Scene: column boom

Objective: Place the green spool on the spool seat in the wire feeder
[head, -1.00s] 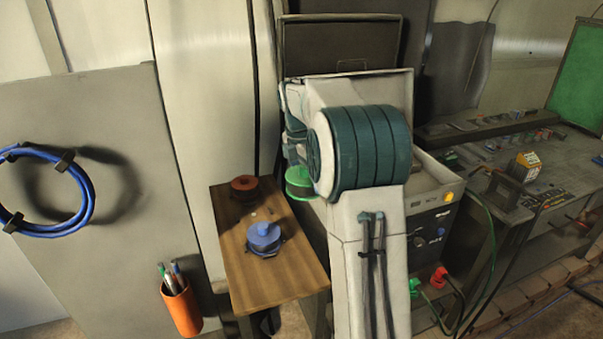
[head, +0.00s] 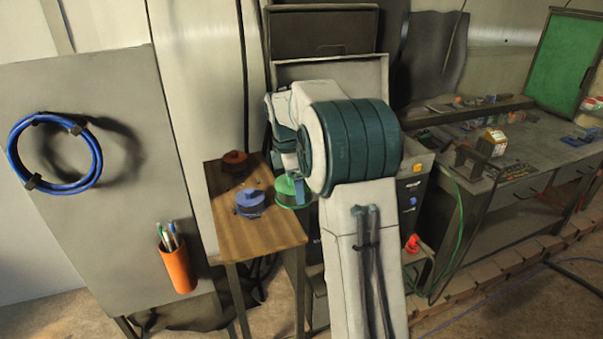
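The green spool (head: 287,191) is at my gripper (head: 300,183), just left of my arm's dark teal joint in the head view. It appears over the right edge of the wooden table, and its right side is partly covered. The fingertips are largely hidden, but the spool travels with the arm, so my gripper appears shut on it. The wire feeder seems to be the grey unit with a raised lid (head: 345,70) behind my arm. Its inside and the spool seat are hidden by my arm.
A red-brown spool (head: 235,161) and a blue spool (head: 251,202) stand on the wooden table (head: 262,236). A panel at left bears a coiled blue cable (head: 14,163) and an orange pen cup (head: 177,270). A cluttered workbench (head: 540,165) stands at right.

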